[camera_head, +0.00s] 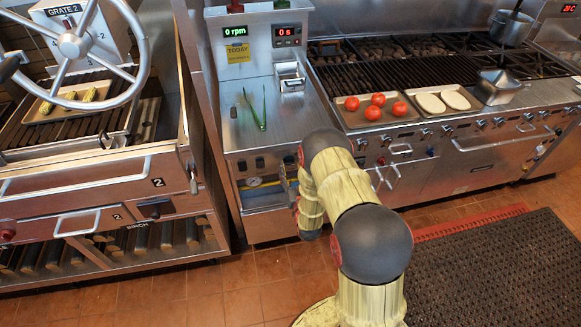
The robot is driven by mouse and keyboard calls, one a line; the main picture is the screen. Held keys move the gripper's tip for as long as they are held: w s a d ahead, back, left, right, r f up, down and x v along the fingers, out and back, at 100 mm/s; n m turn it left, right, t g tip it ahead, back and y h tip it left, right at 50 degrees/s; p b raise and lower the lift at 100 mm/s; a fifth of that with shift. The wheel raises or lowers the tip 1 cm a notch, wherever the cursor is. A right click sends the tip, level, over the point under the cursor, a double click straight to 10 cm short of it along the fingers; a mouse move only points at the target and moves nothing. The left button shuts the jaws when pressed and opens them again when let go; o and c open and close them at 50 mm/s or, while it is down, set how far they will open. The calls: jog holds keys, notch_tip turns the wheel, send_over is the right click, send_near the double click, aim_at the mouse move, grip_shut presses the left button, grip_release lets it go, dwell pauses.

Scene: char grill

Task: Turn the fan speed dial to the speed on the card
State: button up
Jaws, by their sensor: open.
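The yellow card (238,57) hangs below the green display (235,32) on the middle steel station. It reads "TODAY"; its smaller lines are too small to read. The green display reads 0 rpm. Small dark controls (242,165) sit on the station's front, above a round gauge (254,182). I cannot tell which control is the fan speed dial; it may be hidden behind my arm. My gripper (285,184) is partly visible at the front panel's right side, open. My wrist hides part of it, and I cannot tell whether it touches anything.
Green tongs (255,109) lie on the station's top. A red display (287,31) reads 0 s. At left is a grill with a large handwheel (72,45). At right, a tomato tray (352,118) sits before the long grill. A dark mat (490,275) covers the floor at right.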

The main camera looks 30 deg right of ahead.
jog(key=v, duration=1)
jog(key=shift+s, duration=0.2)
